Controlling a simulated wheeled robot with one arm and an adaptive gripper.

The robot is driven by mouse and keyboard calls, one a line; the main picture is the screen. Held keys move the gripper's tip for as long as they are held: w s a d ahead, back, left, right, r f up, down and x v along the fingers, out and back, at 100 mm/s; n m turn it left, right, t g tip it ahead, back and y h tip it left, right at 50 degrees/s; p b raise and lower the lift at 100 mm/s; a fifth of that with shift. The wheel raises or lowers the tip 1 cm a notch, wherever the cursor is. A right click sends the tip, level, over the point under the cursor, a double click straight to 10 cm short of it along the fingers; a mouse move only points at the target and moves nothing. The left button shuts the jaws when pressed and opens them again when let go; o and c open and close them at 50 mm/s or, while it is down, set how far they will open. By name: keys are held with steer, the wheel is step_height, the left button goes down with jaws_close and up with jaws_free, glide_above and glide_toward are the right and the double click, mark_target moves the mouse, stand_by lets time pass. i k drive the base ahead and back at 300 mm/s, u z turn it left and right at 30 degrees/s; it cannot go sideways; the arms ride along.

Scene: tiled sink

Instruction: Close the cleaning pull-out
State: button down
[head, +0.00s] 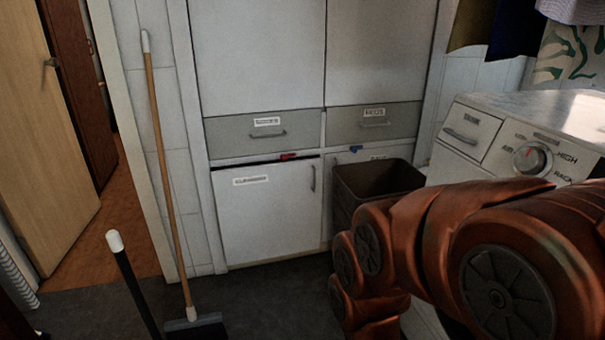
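The pull-out whose label appears to read "CLEANING" or similar (266,218) is the white lower-left front of the cupboard in the head view. It has an upright handle (313,178) near its right edge. A dark gap runs along its top edge, so it looks slightly out from the cupboard; how far is hard to tell. A small red thing (288,156) shows at that gap. My orange arm crosses the lower right, to the right of the pull-out. My gripper does not show.
A dark open bin (372,178) stands right of the pull-out, close to my arm. A washing machine (535,135) is at the right. A broom (165,170) leans left of the cupboard, and a black pole (130,280) rises nearer. Dark floor lies before the pull-out.

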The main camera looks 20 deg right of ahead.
mark_target(274, 210)
steer(key=z, duration=0.5)
steer(key=i, duration=0.85)
steer(key=u, duration=1.65)
